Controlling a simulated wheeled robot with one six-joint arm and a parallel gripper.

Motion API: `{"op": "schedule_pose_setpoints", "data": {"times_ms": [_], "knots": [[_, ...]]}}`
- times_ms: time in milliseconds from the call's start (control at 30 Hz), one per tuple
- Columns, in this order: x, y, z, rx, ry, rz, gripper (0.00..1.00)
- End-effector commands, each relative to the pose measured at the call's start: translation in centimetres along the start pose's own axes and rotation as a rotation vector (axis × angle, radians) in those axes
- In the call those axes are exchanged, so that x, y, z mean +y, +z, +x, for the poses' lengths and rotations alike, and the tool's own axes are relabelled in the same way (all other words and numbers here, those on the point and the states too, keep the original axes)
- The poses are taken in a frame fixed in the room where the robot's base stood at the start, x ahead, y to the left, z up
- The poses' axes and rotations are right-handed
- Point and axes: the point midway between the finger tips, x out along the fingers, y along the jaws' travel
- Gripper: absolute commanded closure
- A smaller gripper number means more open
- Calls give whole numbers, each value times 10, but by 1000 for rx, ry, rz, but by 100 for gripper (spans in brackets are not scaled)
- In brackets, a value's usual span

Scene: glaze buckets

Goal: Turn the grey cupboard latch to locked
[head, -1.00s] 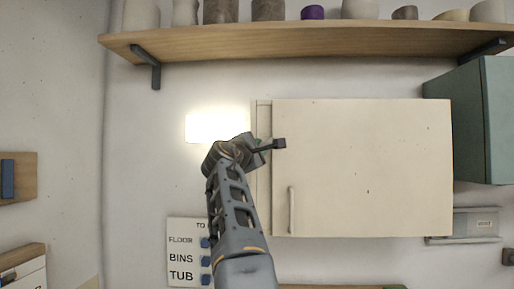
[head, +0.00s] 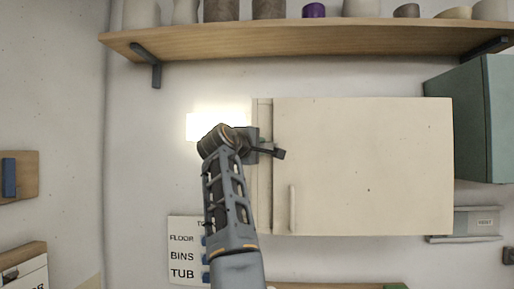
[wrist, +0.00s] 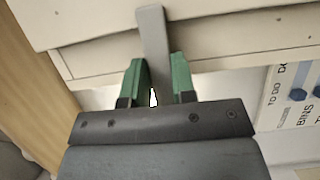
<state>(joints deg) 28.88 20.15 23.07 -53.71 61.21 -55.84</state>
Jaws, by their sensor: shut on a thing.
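The cream cupboard (head: 365,165) hangs on the wall with its door shut. The grey latch (head: 279,153) is a bar at the door's left edge. In the head view it points right and a little downward across the door. In the wrist view the latch (wrist: 152,35) is a flat grey bar running up from between the green fingers. My gripper (wrist: 158,78) is shut on the latch. In the head view my wrist partly hides the latch's left end and the fingers.
A wooden shelf (head: 300,42) with several pots runs above the cupboard. A teal cabinet (head: 470,120) is at the right. A vertical handle (head: 292,208) stands on the door's lower left.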

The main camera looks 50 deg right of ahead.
Motion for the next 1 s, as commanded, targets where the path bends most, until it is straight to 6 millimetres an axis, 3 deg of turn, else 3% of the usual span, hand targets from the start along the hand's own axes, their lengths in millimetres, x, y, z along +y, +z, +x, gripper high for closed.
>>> {"op": "schedule_pose_setpoints", "data": {"times_ms": [333, 367, 600, 867, 1000], "knots": [[-2, 0, 1, -2, -7, 4, 99], [-2, 0, 1, -2, -7, 4, 74], [-1, 0, 0, -1, -4, 3, 51], [-1, 0, -1, 0, -2, 3, 50], [-2, -1, -13, 3, -1, 4, 50]]}}
